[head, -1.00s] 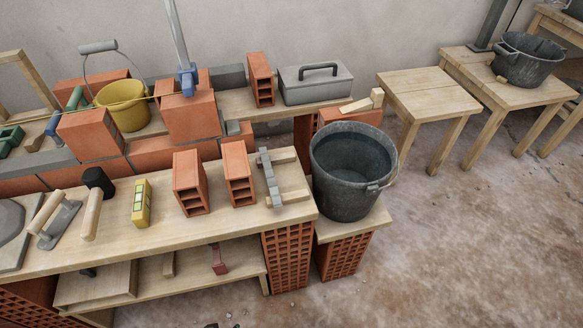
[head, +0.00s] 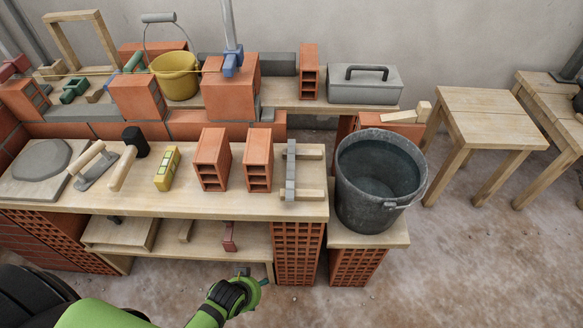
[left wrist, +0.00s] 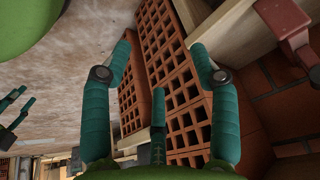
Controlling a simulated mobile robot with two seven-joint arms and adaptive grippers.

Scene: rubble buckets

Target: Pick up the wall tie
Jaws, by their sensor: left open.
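The wall tie seems to be the grey notched strip (head: 290,170), lying front to back across two wooden battens (head: 312,152) at the right end of the workbench. My left gripper (head: 254,279) is low in front of the bench, below the worktop and well short of the strip. In the left wrist view my left gripper (left wrist: 160,58) has its teal fingers spread with nothing between them. The strip does not show in that view. Teal finger-like parts (left wrist: 14,112) at that view's left edge look like my right gripper; their opening is unclear.
Two hollow bricks (head: 258,161) stand left of the strip, and a black bucket (head: 366,215) stands to its right. The worktop edge (head: 190,207) and perforated brick supports (head: 297,253) lie ahead of my left gripper. A red tool (head: 229,237) is on the lower shelf.

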